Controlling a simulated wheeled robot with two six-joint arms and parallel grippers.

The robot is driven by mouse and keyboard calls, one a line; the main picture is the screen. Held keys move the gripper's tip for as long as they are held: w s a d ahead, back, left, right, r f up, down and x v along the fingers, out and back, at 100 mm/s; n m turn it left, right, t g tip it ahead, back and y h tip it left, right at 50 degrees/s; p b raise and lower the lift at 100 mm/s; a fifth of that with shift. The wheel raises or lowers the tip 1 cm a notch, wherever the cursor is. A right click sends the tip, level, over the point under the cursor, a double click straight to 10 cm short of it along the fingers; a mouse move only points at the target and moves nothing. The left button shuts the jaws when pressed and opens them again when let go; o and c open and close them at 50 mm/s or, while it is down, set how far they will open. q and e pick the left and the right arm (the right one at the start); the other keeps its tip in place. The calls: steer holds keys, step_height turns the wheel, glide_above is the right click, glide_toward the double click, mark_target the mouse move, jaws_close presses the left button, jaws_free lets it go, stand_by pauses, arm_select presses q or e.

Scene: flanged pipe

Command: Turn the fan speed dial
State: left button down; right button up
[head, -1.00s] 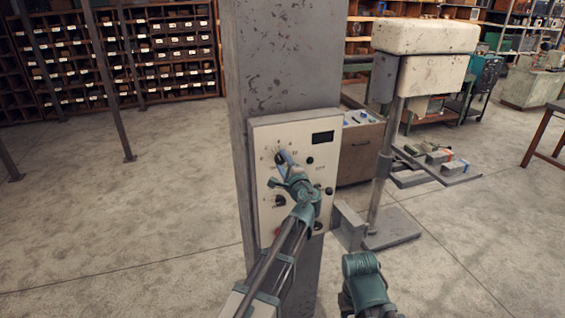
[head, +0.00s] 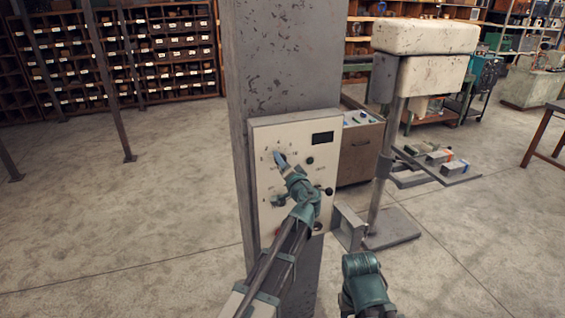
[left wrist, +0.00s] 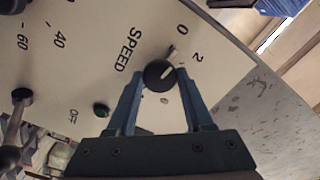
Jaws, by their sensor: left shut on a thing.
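A cream control panel (head: 262,225) is fixed to the grey pillar and carries several dark knobs and buttons. The fan speed dial (left wrist: 160,74) is a black round knob with a white mark, with SPEED, 0 and 2 printed around it. Its mark points between 0 and 2. My left gripper (head: 281,159) reaches the upper part of the panel and hides the dial in the head view. In the left wrist view its two blue fingers (left wrist: 160,82) are shut on the dial from both sides. My right arm shows at the bottom; its gripper fingers do not show.
The grey pillar (head: 280,60) stands behind the panel. A white-topped machine (head: 425,38) on a post stands to the right. Bare floor lies to the left.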

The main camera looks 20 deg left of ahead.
arm_select(q)
steer(key=shift+n, duration=0.7)
steer(key=shift+c, duration=1.5)
jaws_free()
steer(key=v, duration=1.4)
